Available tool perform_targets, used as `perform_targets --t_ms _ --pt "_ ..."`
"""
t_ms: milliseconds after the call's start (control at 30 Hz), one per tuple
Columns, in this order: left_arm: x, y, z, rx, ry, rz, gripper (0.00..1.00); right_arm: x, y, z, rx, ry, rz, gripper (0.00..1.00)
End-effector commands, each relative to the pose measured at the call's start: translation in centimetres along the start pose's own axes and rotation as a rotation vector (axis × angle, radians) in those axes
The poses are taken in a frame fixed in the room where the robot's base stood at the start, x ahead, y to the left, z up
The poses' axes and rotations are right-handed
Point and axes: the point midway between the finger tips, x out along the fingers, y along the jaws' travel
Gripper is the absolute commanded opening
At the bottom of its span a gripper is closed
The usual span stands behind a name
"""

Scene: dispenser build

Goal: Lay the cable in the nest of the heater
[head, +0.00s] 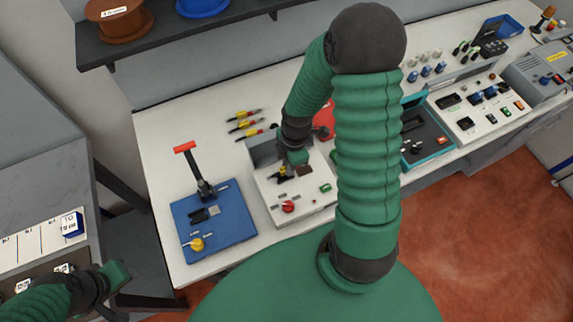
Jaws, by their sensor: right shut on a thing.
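A white box with a red knob and a green button, which looks like the heater (300,212), stands on the bench left of centre. My right gripper (284,172) is over its top, shut on a small yellow and black cable (281,178). The cable is at or just above the top surface; whether it lies in the nest I cannot tell, as the gripper and arm hide part of it.
A blue plate (228,230) with a red-handled lever press (193,168) stands left of the heater. A teal-edged tray (436,147) and a white control panel (478,110) stand to the right. A shelf with spools (118,22) hangs above. A grey side table is left.

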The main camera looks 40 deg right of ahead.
Motion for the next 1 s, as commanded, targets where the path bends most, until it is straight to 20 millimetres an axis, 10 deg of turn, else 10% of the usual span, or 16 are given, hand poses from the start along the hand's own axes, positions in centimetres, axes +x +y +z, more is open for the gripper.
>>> perform_targets --t_ms 1000 --pt "0.3 0.0 0.1 0.0 0.0 0.0 0.36 1.0 0.0 0.1 -0.002 0.0 0.0 0.0"
